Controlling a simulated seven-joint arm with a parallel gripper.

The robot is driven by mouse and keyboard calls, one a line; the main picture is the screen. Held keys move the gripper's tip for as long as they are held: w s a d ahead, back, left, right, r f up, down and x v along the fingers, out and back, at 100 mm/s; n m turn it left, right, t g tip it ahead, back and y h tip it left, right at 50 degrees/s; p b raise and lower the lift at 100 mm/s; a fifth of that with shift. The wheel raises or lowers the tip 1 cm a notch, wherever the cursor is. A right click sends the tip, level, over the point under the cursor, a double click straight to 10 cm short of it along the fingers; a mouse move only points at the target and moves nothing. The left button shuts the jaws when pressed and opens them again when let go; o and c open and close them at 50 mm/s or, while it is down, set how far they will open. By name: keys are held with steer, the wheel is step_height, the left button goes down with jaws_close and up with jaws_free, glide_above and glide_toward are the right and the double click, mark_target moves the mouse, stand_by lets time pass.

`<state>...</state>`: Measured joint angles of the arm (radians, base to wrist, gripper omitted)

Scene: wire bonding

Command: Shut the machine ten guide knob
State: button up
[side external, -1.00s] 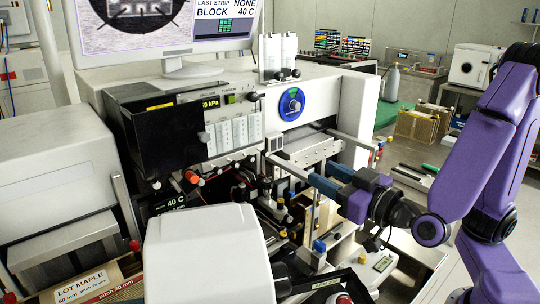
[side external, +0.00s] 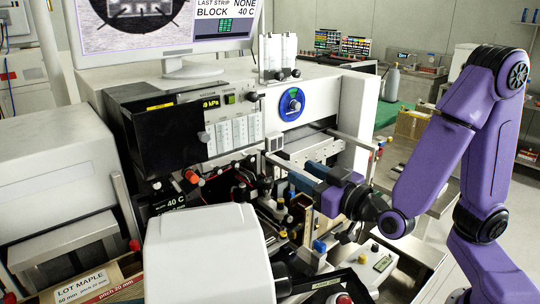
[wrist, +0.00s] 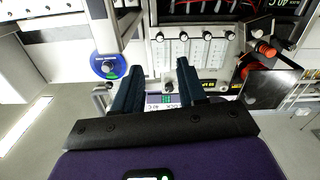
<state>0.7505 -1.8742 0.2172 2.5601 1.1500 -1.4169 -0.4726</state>
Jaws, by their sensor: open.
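A blue round dial with a dark knob at its centre (side external: 291,102) is on the white front of the machine, with a green mark near its top. It also shows in the wrist view (wrist: 106,66), left of my fingers. I cannot read a label naming the guide knob. My gripper (side external: 298,171) is in front of the machine, below the dial and apart from it. Its two blue fingers are spread with nothing between them; they also show in the wrist view (wrist: 157,88).
A panel with several small knobs (side external: 234,137) and a black box (side external: 150,132) are left of the dial. Light rails (side external: 352,139) stick out near my gripper. Dense small fittings lie below it. A white rounded housing (side external: 205,255) stands in the foreground.

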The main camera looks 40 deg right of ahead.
mark_target(267, 153)
steer(key=w, duration=1.2)
jaws_close()
